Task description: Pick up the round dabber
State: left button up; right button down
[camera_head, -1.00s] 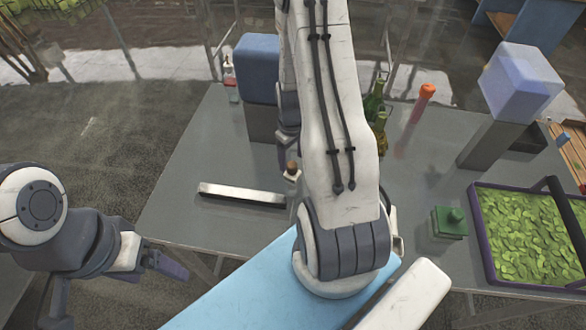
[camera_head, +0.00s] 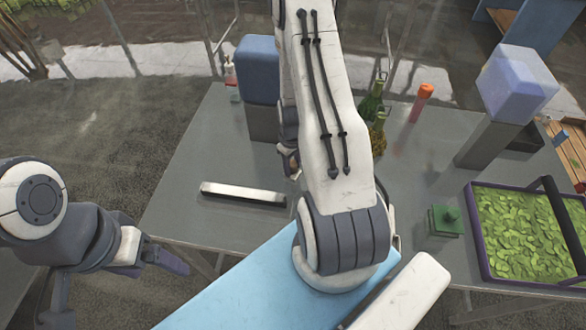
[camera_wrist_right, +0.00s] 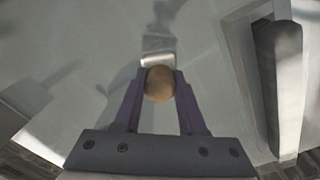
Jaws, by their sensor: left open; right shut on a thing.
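The round dabber (camera_wrist_right: 159,84) shows a round brown knob between the two purple fingers of my right gripper (camera_wrist_right: 159,95) in the right wrist view. The fingers are shut on the knob from both sides. A pale part shows just beyond the knob. In the head view my right gripper (camera_head: 290,160) is low over the grey table, partly hidden by my right arm, and I cannot tell whether the dabber touches the table. My left gripper (camera_head: 155,266) is open and empty at the lower left, away from the dabber.
A long white-topped bar (camera_head: 243,192) lies left of the right gripper. A blue block on a grey post (camera_head: 260,75) stands behind it. Bottles (camera_head: 374,115), an orange-capped tube (camera_head: 421,102), a green lidded box (camera_head: 445,221) and a leaf-filled tray (camera_head: 477,240) are to the right.

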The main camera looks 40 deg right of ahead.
aim_at(292, 163)
jog(key=shift+r+b, duration=0.45)
jog(key=shift+r, duration=0.3)
notch_tip(292, 163, up, 2)
jog(key=shift+w+r+b, duration=0.1)
jog(key=shift+r+b, duration=0.15)
jog(key=shift+b, duration=0.35)
jog(key=s+d+r+b, duration=0.3)
jog(key=s+d+r, duration=0.2)
jog(key=s, duration=0.5)
notch_tip(292, 163, up, 2)
jog(key=shift+s+d+r, duration=0.1)
jog(key=shift+s+d, duration=0.15)
jog(key=c, duration=1)
grip_release()
grip_shut()
